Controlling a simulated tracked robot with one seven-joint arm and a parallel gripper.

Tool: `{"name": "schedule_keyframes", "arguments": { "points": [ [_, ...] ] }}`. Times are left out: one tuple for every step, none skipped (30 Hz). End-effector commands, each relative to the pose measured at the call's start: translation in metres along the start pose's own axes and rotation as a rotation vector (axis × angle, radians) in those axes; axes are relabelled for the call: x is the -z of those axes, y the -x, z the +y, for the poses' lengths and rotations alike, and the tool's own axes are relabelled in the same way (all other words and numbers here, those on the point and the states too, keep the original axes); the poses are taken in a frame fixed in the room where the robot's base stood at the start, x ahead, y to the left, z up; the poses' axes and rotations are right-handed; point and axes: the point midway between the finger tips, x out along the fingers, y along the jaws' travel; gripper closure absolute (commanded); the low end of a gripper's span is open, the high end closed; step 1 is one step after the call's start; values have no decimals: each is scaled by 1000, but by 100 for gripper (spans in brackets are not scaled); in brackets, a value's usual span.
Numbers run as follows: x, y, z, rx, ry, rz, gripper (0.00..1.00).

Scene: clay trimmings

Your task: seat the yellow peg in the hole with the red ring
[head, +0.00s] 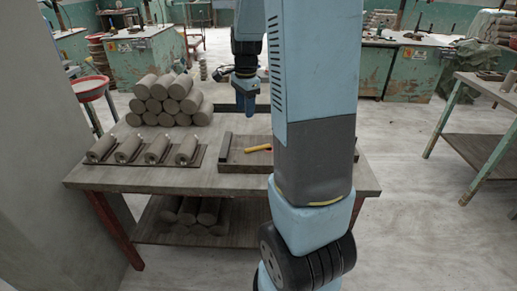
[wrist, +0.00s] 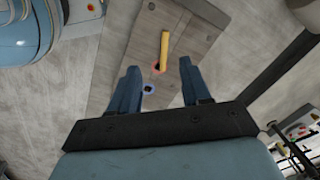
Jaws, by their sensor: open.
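The yellow peg (head: 258,148) appears to lie on a wooden board (head: 235,158) on the workbench; it also shows in the wrist view (wrist: 164,48). In the wrist view, the peg's near end is right beside a dark hole with a red ring (wrist: 155,68), partly overlapping the ring's right side. A hole with a blue ring (wrist: 149,89) is nearer my gripper. My gripper (wrist: 160,78) is open and empty, its fingers apart above the board; in the head view it hangs over the bench (head: 246,100), above and left of the peg. My arm hides the board's right part in the head view.
Another dark hole (wrist: 151,6) lies at the board's far end. A stack of clay cylinders (head: 168,97) and a rack with several clay rolls (head: 143,152) stand on the bench (head: 200,182) to the left. Low raised strips edge the board.

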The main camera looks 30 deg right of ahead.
Motion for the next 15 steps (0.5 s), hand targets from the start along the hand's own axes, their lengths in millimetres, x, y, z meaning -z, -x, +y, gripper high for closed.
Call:
{"name": "schedule_keyframes", "arguments": {
  "points": [
    [9,-13,-4,-20,-54,1,53],
    [14,-18,-7,-28,-84,2,53],
    [19,-25,-10,-36,-120,4,53],
    [22,-30,-11,-44,-144,5,53],
    [25,-34,-12,-49,-165,6,53],
    [29,-38,-14,-55,-189,8,53],
    [31,-41,-15,-59,-205,10,53],
    [33,-43,-16,-61,-217,11,53],
    [35,-46,-16,-65,-230,12,53],
    [36,-48,-17,-67,-237,12,53],
    [37,-50,-17,-69,-243,13,53],
    [37,-54,-17,-71,-248,13,53],
    [37,-57,-16,-72,-250,13,53],
    [38,-61,-16,-72,-250,13,53],
    [38,-67,-16,-72,-250,13,53]
  ]
}}
